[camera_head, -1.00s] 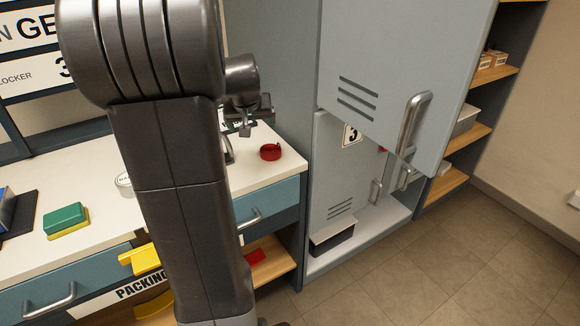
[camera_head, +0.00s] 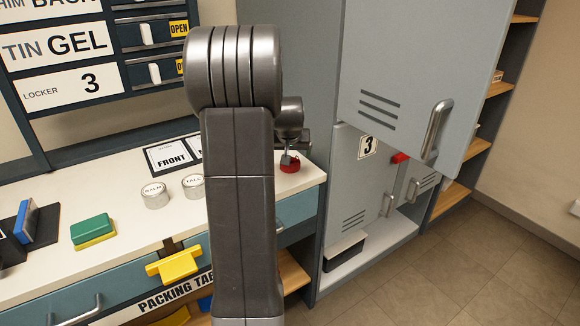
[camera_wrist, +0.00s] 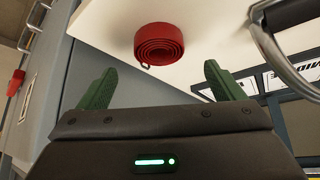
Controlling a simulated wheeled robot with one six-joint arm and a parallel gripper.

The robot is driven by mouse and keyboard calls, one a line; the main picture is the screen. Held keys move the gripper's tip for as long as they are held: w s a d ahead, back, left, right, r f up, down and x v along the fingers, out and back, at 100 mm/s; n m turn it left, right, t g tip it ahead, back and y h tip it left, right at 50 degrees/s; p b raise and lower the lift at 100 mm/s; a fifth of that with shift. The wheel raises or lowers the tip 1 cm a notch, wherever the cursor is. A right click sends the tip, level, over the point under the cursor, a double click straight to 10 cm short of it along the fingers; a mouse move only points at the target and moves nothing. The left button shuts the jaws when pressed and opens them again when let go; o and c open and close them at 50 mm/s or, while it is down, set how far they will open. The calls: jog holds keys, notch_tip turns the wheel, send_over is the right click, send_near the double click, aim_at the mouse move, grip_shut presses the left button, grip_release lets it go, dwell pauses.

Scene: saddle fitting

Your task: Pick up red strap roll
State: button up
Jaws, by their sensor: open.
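The red strap roll (camera_head: 290,163) lies on the white counter near its right end, partly behind my gripper in the head view. In the wrist view the red strap roll (camera_wrist: 158,44) is a coiled band, ahead of the fingertips and roughly centred between them. My gripper (camera_wrist: 156,82) is open, its two green fingers spread wide with nothing between them. In the head view my gripper (camera_head: 291,150) is above the roll, small and partly hidden by my arm.
Two round tins (camera_head: 155,195) and a green-and-yellow block (camera_head: 93,230) stand on the counter (camera_head: 120,180) to the left. A grey locker (camera_head: 362,195) marked 3 stands right of the counter. A metal handle (camera_wrist: 285,12) shows at the wrist view's upper right.

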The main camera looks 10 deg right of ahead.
aim_at(295, 166)
jog(key=x, duration=0.5)
jog(key=shift+s+f, duration=0.1)
jog(key=shift+f, duration=0.1)
jog(key=shift+c, duration=0.2)
jog(key=shift+r, duration=0.1)
jog(key=c, duration=1.1)
